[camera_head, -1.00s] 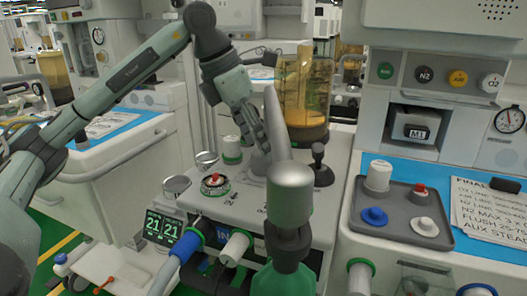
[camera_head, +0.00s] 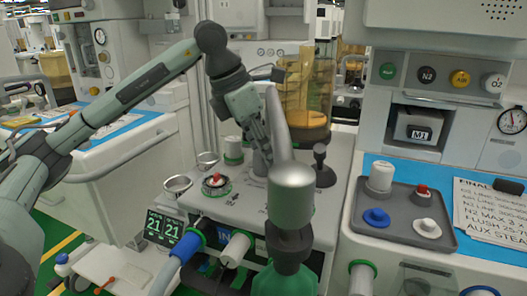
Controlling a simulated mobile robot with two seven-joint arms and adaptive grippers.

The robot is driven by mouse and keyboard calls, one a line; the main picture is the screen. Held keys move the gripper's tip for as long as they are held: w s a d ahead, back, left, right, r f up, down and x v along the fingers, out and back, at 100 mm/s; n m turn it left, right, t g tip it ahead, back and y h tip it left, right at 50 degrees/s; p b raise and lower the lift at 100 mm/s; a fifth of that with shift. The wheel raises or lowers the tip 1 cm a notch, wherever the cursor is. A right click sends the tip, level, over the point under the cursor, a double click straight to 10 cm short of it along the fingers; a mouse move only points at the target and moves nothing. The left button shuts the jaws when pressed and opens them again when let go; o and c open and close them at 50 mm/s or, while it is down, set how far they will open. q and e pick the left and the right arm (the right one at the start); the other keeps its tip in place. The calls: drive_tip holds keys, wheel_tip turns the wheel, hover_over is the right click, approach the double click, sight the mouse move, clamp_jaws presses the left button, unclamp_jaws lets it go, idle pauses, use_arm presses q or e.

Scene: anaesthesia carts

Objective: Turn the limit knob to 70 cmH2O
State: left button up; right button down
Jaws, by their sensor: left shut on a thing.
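My left gripper (camera_head: 262,143) comes down from the upper left onto the middle cart's top. Its fingers point downward and are shut on a grey knob (camera_head: 261,163), just left of a tall tapered grey post. The fingers and the post hide much of this knob. Its scale and setting cannot be read from here, and I cannot confirm that it is the limit knob. A round dial with a red centre (camera_head: 215,182) sits to its front left, apart from the gripper. My right gripper is not in view.
A silver cylinder (camera_head: 291,190) over a green bag (camera_head: 285,280) stands in front. The tapered post (camera_head: 278,122) and an amber canister (camera_head: 308,95) are close to the gripper. A grey tray (camera_head: 393,230) with caps lies on the right cart. A small screen (camera_head: 163,229) reads 21 21.

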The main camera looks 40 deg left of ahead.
use_arm(q)
drive_tip(key=shift+m+h, duration=0.3)
drive_tip(key=shift+m, duration=0.8)
drive_tip(key=shift+r+m+g+h+p, duration=0.1)
drive_tip(key=shift+m+g+h+p, duration=0.3)
drive_tip(key=shift+m, duration=0.9)
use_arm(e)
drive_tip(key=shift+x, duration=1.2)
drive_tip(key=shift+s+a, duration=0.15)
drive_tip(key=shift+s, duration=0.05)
use_arm(q)
drive_tip(key=o, duration=1.2)
drive_tip(key=shift+c, duration=0.2)
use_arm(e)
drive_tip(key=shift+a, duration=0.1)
use_arm(q)
drive_tip(key=v, duration=1.1)
drive_tip(key=shift+a+r, duration=0.15)
drive_tip(key=shift+r, duration=0.25)
